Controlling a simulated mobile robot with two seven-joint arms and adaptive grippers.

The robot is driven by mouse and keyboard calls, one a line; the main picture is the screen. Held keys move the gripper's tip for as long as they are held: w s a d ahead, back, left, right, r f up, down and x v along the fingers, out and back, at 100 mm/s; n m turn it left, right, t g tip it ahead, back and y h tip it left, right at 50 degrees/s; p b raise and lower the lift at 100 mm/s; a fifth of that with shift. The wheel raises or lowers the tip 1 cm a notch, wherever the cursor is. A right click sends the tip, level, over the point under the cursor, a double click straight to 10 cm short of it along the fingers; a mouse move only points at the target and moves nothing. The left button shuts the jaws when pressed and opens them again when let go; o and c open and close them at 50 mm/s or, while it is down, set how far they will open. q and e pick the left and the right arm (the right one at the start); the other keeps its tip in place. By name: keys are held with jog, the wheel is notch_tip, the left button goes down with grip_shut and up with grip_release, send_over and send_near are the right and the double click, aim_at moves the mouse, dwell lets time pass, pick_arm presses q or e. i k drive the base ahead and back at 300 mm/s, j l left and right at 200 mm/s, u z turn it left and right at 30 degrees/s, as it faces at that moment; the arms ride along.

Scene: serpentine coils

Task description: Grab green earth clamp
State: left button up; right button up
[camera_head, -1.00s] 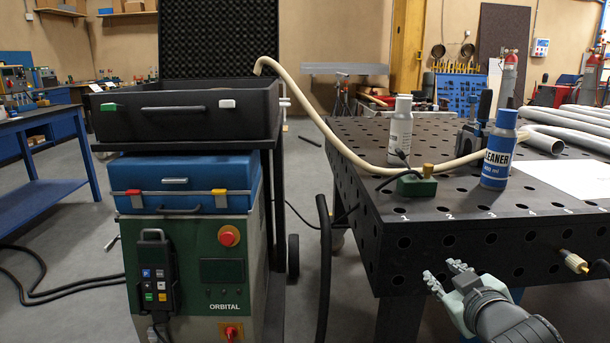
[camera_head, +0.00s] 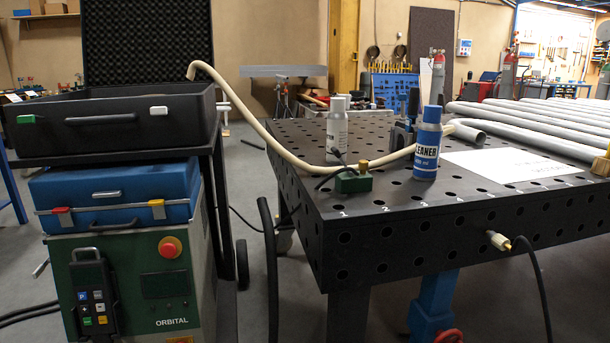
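The green earth clamp (camera_head: 353,183) sits on the black perforated table (camera_head: 470,195), close to its front left corner. It is a small green block with a brass-coloured fitting on its right end. A black cable runs from it towards the left edge of the table. The cream hose (camera_head: 290,157) passes just behind the clamp, and I cannot tell whether they touch. Neither of my grippers shows in the head view now.
A white bottle (camera_head: 337,135) stands behind the clamp and a blue cleaner bottle (camera_head: 427,146) to its right. Grey pipes (camera_head: 540,125) and a white sheet (camera_head: 515,164) lie further right. The green orbital machine (camera_head: 140,285) stands left, with a gap before the table.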

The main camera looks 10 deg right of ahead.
aim_at(345, 183)
jog(key=i+l+z, duration=0.1)
jog(key=l, duration=0.35)
jog(key=i+l, duration=0.25)
jog(key=l, duration=0.15)
jog(key=i+l+z, duration=0.15)
jog(key=l, duration=0.3)
jog(key=i+l+z, duration=0.1)
jog(key=i+l, duration=0.15)
jog(key=l, duration=0.15)
